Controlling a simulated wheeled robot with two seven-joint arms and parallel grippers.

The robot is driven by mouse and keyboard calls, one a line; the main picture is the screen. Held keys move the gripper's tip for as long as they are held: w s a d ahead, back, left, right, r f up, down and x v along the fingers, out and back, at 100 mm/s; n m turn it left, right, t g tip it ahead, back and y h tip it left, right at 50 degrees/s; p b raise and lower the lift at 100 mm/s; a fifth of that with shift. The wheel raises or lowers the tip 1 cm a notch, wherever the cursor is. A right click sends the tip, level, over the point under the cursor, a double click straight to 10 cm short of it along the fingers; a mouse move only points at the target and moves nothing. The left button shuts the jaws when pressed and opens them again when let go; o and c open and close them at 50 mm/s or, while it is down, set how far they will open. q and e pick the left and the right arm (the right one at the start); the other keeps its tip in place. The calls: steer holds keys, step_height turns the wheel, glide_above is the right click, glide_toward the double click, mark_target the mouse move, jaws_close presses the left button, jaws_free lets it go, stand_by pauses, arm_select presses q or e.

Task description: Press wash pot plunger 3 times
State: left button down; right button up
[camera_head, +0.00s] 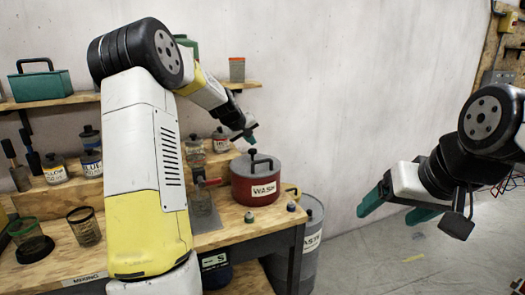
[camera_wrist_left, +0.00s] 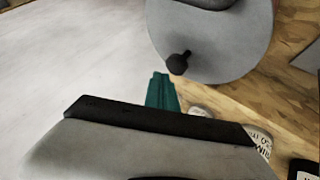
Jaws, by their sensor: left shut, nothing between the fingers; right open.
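The wash pot (camera_head: 264,190) is a red pot with a grey lid, labelled WASH, on the wooden bench. Its dark plunger knob (camera_head: 252,153) stands up from the lid, and it also shows in the left wrist view (camera_wrist_left: 179,62) above the grey lid (camera_wrist_left: 230,50). My left gripper (camera_head: 251,137) is shut and empty, a little above the knob in the head view. Its teal fingertips (camera_wrist_left: 161,90) point close to the knob in the left wrist view; I cannot tell whether they touch. My right gripper (camera_head: 392,206) is open and empty at the right, away from the bench.
Labelled jars (camera_head: 54,169) stand on the bench's stepped shelf at left. A wire-mesh cup (camera_head: 84,226) stands at the front left. A grey bin (camera_head: 311,236) labelled WASTE stands right of the bench. The floor beyond is mostly free.

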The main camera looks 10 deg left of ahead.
mark_target(253, 149)
arm_select(q)
steer(key=shift+f, duration=0.1)
steer(key=shift+f, duration=0.3)
steer(key=shift+s+f, duration=0.1)
steer(key=shift+f, duration=1.2)
stand_by(1.0)
steer(key=shift+r, duration=1.7)
steer(key=shift+r, duration=2.5)
